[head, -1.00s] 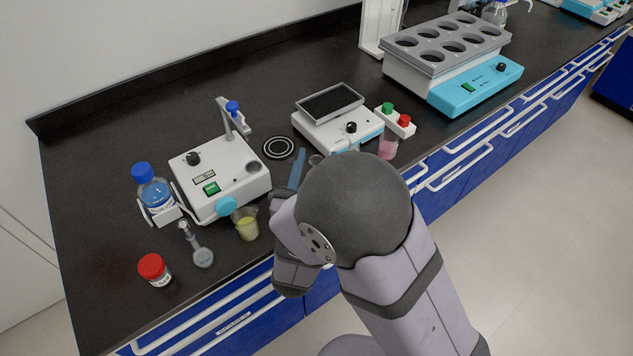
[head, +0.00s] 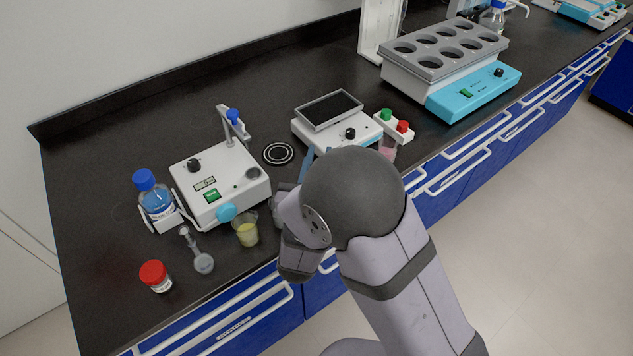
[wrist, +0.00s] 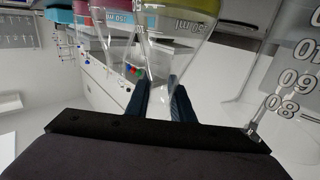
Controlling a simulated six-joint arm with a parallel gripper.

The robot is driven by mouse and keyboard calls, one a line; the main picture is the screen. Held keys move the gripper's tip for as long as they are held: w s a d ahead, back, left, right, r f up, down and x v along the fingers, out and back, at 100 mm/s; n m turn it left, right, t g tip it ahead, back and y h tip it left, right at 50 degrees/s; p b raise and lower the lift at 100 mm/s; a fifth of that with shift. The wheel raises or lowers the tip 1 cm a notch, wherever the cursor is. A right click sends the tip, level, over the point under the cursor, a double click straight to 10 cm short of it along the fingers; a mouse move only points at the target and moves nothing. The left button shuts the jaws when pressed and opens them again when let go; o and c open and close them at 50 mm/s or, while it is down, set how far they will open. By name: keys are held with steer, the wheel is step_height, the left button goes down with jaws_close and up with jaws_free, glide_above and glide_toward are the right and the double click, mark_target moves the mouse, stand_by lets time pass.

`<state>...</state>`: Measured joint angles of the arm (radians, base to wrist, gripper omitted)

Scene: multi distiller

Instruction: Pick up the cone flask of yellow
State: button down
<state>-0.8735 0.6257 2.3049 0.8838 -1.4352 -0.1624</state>
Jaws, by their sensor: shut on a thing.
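In the wrist view, a clear cone flask with yellow liquid (wrist: 193,17) has its narrow neck between the two dark blue fingers of my gripper (wrist: 160,102). My gripper is shut on it. The flask's wide end is at the top of that picture. Pink liquid (wrist: 122,4) in a marked glass vessel shows beside it to the left. In the head view my arm hides most of the gripper and the held flask. I cannot tell there whether the flask is off the bench.
A beaker of yellow liquid (head: 246,235) stands left of my gripper, by the white stirrer (head: 225,190). A small round flask (head: 203,263), a red-capped jar (head: 156,277) and a blue-capped bottle (head: 157,200) stand further left.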

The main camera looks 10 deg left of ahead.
steer(key=shift+r, duration=0.2)
step_height(320, 180, up, 10)
steer(key=shift+f, duration=0.25)
stand_by(1.0)
steer(key=shift+a+r, duration=0.1)
